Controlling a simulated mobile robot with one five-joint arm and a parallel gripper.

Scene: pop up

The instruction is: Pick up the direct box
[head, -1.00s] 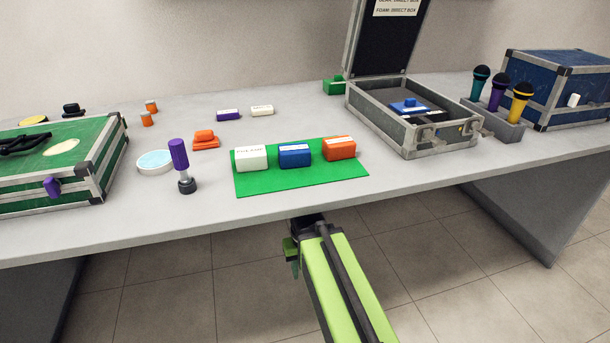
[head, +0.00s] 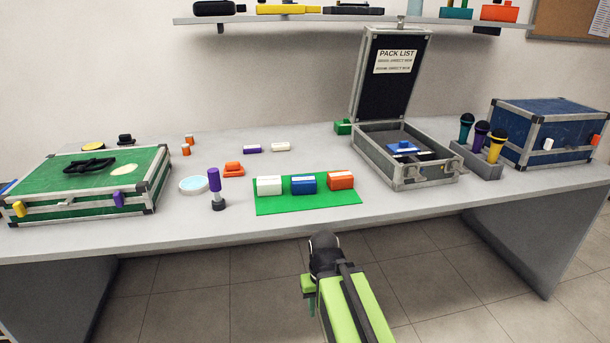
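Three small labelled boxes stand in a row on a green mat (head: 275,208) at the table's front: a white box (head: 269,186), a blue box (head: 303,184) and an orange box (head: 341,181). Their labels are too small to read, so I cannot tell which is the direct box. An open grey case (head: 412,183) behind and to the right has a pack list (head: 395,61) in its lid that names a direct box. A blue item (head: 404,147) lies inside it. My gripper (head: 308,288) is in front of the table edge, below the mat, apart from the boxes; its fingers are mostly hidden.
A green case (head: 90,175) and a purple-topped upright item (head: 215,183) stand to the left. Microphones (head: 481,138) in a grey holder and a blue case (head: 550,128) stand to the right. A shelf (head: 340,19) hangs above. The table between the mat and its front edge is clear.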

